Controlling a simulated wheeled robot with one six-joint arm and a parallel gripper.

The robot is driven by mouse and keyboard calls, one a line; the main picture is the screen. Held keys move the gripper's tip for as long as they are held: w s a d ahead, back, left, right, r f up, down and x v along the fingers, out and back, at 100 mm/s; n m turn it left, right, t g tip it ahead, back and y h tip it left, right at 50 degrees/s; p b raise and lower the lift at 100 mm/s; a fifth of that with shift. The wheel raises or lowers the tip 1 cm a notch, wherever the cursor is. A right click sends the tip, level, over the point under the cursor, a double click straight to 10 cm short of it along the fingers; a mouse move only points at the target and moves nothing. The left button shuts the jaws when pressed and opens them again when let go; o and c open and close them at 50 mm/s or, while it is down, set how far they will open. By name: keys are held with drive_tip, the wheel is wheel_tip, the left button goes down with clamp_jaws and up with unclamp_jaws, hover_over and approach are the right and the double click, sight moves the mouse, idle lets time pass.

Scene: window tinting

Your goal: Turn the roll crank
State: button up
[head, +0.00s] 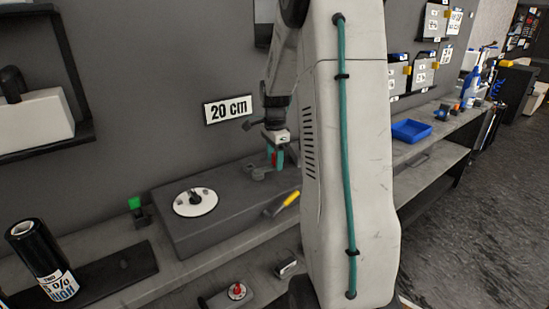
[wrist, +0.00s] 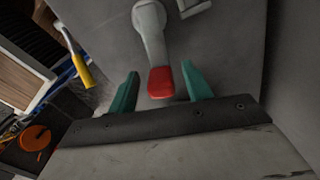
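The crank is a grey lever on the grey housing, with a red grip (wrist: 160,82) at its end. Its grey arm (wrist: 150,28) runs up from the grip in the wrist view. In the head view the crank (head: 260,173) sits at the right part of the housing (head: 235,212), partly hidden by my arm. My gripper (wrist: 160,78) has two teal fingers, one on each side of the red grip. Gaps show between the grip and both fingers, so it is open. In the head view my gripper (head: 275,156) points down at the crank.
A white disc (head: 195,202) with a dark post sits on the housing. A yellow-handled tool (head: 286,202) lies in front of the crank. A "20 cm" sign (head: 228,110) hangs on the wall behind.

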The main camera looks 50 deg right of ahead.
drive_tip(key=shift+d, duration=0.15)
drive_tip(key=shift+r, duration=0.1)
drive_tip(key=shift+r, duration=0.3)
wheel_tip(320, 180, up, 7)
drive_tip(key=shift+r, duration=0.1)
idle(1.5)
